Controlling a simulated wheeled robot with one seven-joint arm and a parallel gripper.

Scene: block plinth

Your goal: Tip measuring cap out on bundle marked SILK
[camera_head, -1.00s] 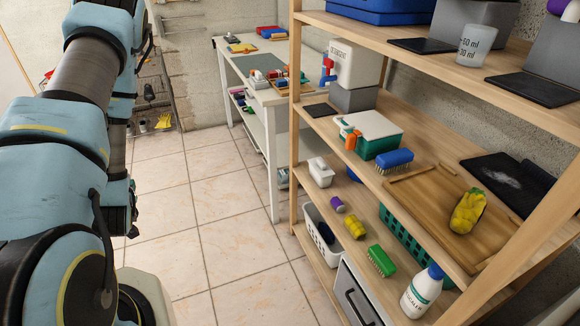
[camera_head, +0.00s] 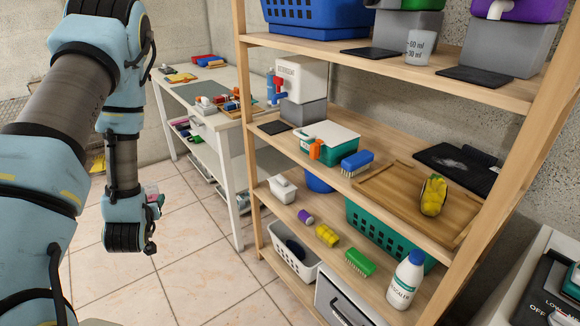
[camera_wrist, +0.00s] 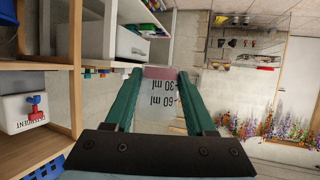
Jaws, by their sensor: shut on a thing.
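My gripper (camera_wrist: 160,76) is shut on a clear measuring cap (camera_wrist: 161,92) in the wrist view. The cap sits between the two green fingers. Its 30 ml and 60 ml marks read upside down in that view, and a pink band shows at the end near the 30 ml mark. In the head view my arm hangs at the left over the floor, and the gripper is mostly hidden behind it. A second clear measuring cap (camera_head: 419,48) stands on the upper shelf. I cannot read SILK on any bundle.
A wooden shelf rack (camera_head: 480,88) stands close on the right, holding a detergent dispenser (camera_head: 301,80), brushes and baskets. A white table (camera_head: 228,125) with folded cloths and small items stands behind. A machine (camera_head: 556,285) is at the lower right. Tiled floor lies clear at left.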

